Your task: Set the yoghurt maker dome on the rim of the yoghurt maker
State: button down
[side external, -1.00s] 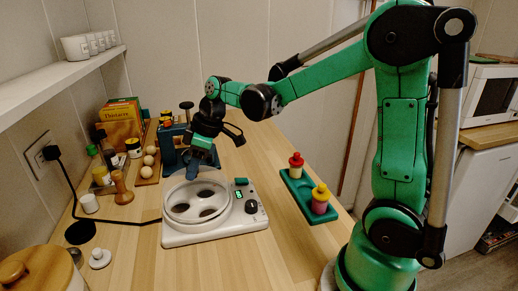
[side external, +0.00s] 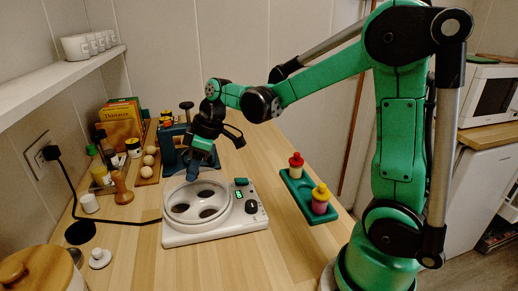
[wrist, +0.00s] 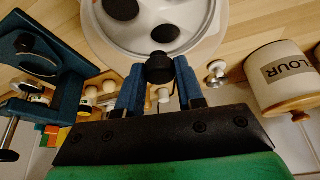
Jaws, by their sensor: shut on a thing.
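The yoghurt maker (side external: 225,229) is a white base with a round well, several dark holes, a small green display and a black knob. It also shows at the top of the wrist view (wrist: 216,38). My gripper (side external: 194,173) is above the back of its well, pointing down. In the wrist view its blue fingers (wrist: 157,88) are closed around a black knob (wrist: 159,69), which I take to be the handle of the yoghurt maker dome. The dome's clear shell is hard to make out, so I cannot tell whether its edge touches the rim.
A green tray (side external: 303,197) with two small jars stands to the right. A blue stand (side external: 175,150), eggs (side external: 149,160) and bottles are behind. A black cord runs left to the wall socket. A flour canister (wrist: 283,75) shows in the wrist view.

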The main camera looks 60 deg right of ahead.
jog(key=shift+f, duration=0.35)
grip_release()
dwell(0.3)
jog(key=shift+r, duration=0.1)
jog(key=shift+r, duration=3.45)
jog(key=s+m, duration=0.1)
jog(key=s+a+m+h, duration=0.1)
jog(key=s, duration=0.1)
jog(key=s+a+t, duration=0.1)
jog(key=s, duration=0.1)
jog(key=shift+f+m, duration=0.3)
jog(key=shift+m, duration=0.1)
jog(key=s+a+f+m+t+h, duration=0.1)
jog(key=s+f+m+t, duration=0.1)
jog(key=s, duration=0.3)
jog(key=shift+s+a+f+m+h, duration=0.2)
jog(key=shift+f+m+h, duration=0.1)
jog(key=shift+f+m, duration=0.5)
